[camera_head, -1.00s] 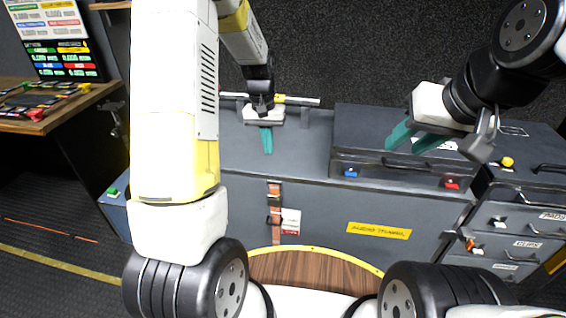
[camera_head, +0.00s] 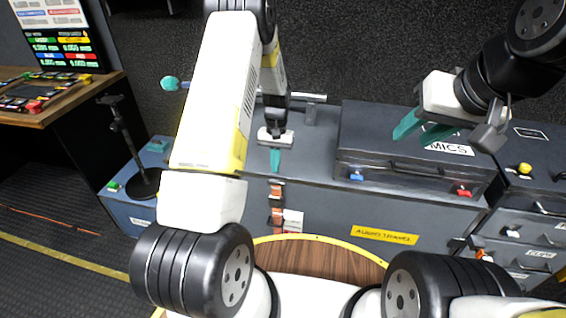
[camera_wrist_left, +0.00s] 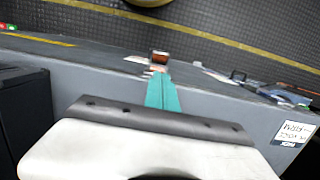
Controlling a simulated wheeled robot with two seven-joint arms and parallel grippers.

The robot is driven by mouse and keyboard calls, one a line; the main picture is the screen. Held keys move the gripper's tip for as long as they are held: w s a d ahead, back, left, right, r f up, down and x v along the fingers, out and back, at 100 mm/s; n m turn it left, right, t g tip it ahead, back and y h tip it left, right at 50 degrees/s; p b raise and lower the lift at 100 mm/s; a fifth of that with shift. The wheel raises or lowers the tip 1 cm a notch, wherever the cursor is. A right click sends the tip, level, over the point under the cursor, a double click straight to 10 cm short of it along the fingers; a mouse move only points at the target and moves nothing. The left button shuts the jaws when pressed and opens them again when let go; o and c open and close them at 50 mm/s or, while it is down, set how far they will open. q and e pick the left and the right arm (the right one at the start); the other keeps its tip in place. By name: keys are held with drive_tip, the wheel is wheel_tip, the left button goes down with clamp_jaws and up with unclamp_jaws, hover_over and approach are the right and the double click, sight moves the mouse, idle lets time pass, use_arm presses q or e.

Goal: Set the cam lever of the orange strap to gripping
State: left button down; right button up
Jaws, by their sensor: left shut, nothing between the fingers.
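The orange strap (camera_head: 277,191) runs down the front face of a long grey case, with dark metal buckle parts on it. The cam lever's position is too small to read. My left gripper (camera_head: 275,170) is shut and empty, its teal fingers pointing down just above the strap's upper end. In the left wrist view the shut fingers (camera_wrist_left: 159,78) end close to an orange-brown piece of the strap (camera_wrist_left: 160,57). I cannot tell if they touch. My right gripper (camera_head: 421,130) is open and empty above the dark lidded case at right.
The grey case (camera_head: 340,212) carries a yellow label (camera_head: 384,236) and a white tag (camera_head: 293,221) beside the strap. The dark lidded case (camera_head: 385,135) stands on it at right, near drawers (camera_head: 520,255). A black stand (camera_head: 143,180) is at left.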

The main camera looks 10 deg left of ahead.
sight(275, 187)
use_arm(q)
drive_tip(key=f, duration=0.3)
drive_tip(key=s+f, duration=0.1)
drive_tip(key=f, duration=0.5)
drive_tip(key=shift+s+f, duration=0.25)
drive_tip(key=shift+s, duration=0.05)
